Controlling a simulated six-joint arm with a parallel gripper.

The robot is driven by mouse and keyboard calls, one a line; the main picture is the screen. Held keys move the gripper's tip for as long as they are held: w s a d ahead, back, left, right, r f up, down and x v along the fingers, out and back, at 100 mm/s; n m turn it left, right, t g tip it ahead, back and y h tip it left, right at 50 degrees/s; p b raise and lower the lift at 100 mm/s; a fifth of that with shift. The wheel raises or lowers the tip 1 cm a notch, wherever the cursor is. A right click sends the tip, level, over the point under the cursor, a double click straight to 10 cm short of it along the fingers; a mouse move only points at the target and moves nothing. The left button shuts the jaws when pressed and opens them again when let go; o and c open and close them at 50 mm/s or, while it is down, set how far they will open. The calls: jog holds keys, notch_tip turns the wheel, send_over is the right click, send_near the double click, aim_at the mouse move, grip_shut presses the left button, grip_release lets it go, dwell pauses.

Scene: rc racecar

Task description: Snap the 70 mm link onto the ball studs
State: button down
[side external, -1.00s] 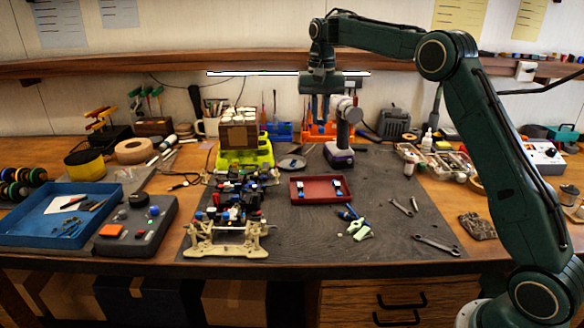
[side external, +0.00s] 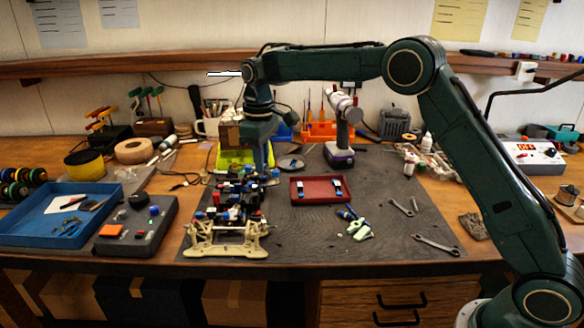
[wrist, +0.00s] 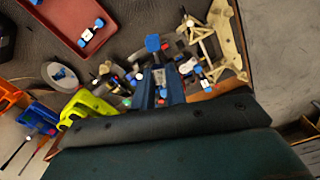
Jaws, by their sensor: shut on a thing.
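The car chassis (side external: 226,238), with a cream front end and black, blue and red parts, stands on the grey mat. My gripper (side external: 263,168) points down over its back right part. In the wrist view my blue fingers (wrist: 160,88) are shut on a small link, with a whitish piece (wrist: 160,76) between them and a blue end (wrist: 152,43) past the tips. Its other end is hidden. The fingers overlap the chassis (wrist: 210,45) in that view. I cannot tell whether the link touches a ball stud; the studs are too small to make out.
A red tray (side external: 318,199) right of the chassis holds two white and blue links (side external: 337,187). A yellow-green stand (side external: 232,157) with a carton stands behind. The mat's right part is mostly clear.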

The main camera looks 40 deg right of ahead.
jog(key=a+n, duration=0.1)
jog(key=a+f+n, duration=0.1)
jog(key=a, duration=0.1)
jog(key=a+f+n, duration=0.1)
jog(key=a+n, duration=0.1)
jog(key=shift+s+a, duration=0.15)
jog(key=shift+s, duration=0.25)
jog(key=shift+f, duration=0.15)
jog(key=shift+f, duration=2.75)
jog(key=shift+f, duration=1.05)
jog(key=c, duration=1.3)
grip_release()
jog(key=shift+c, duration=0.2)
jog(key=shift+r, duration=0.15)
notch_tip(320, 180, up, 14)
jog(key=shift+f, duration=0.2)
